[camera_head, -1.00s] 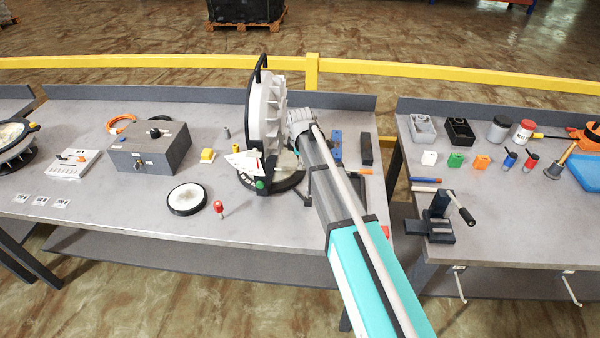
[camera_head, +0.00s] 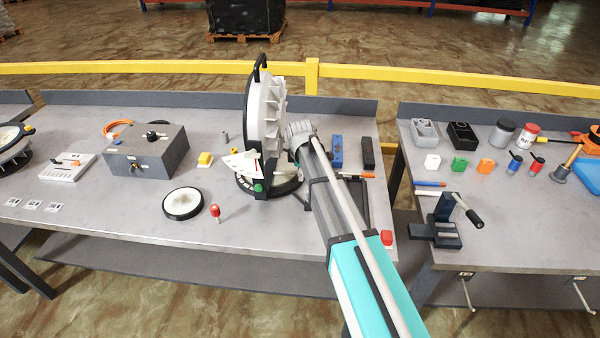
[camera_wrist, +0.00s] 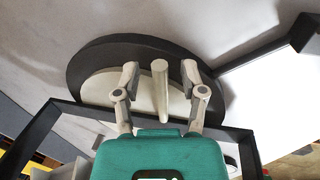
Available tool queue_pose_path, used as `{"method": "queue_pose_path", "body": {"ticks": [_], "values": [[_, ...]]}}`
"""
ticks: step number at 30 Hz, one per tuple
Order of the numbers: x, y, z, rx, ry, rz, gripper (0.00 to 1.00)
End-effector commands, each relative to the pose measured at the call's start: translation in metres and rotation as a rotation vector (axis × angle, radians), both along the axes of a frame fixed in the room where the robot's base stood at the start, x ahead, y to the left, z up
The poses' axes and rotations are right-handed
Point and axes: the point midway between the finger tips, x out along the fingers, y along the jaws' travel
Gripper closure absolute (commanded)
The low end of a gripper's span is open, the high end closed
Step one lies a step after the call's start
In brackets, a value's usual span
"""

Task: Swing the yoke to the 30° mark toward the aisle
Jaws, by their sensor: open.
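In the wrist view my gripper (camera_wrist: 160,78) is open, with a finger on each side of a pale post (camera_wrist: 160,90). A dark disc (camera_wrist: 88,58) lies behind. Contact cannot be told; the angle marks are unreadable.
A grey box (camera_head: 146,151), a round lens (camera_head: 183,203) and a red knob (camera_head: 214,210) are left of the lamp. Blue (camera_head: 337,150) and black blocks (camera_head: 367,152) stand behind my arm. A yellow rail (camera_head: 200,63) runs behind.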

Motion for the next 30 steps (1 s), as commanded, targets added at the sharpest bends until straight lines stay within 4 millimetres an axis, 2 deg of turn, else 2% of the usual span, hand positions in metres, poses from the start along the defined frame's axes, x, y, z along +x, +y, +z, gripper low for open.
{"method": "queue_pose_path", "body": {"ticks": [2, 3, 11, 12, 30], "values": [[0.0000, 0.0000, 0.0001, 0.000, 0.000, 0.000, 0.46], [0.0000, 0.0000, 0.0001, 0.000, 0.000, 0.000, 0.50], [0.0000, 0.0000, 0.0001, 0.000, 0.000, 0.000, 0.98], [0.0000, 0.0000, 0.0001, 0.000, 0.000, 0.000, 1.00], [0.0014, 0.0087, 0.0002, 0.005, -0.001, 0.037, 1.00]]}}
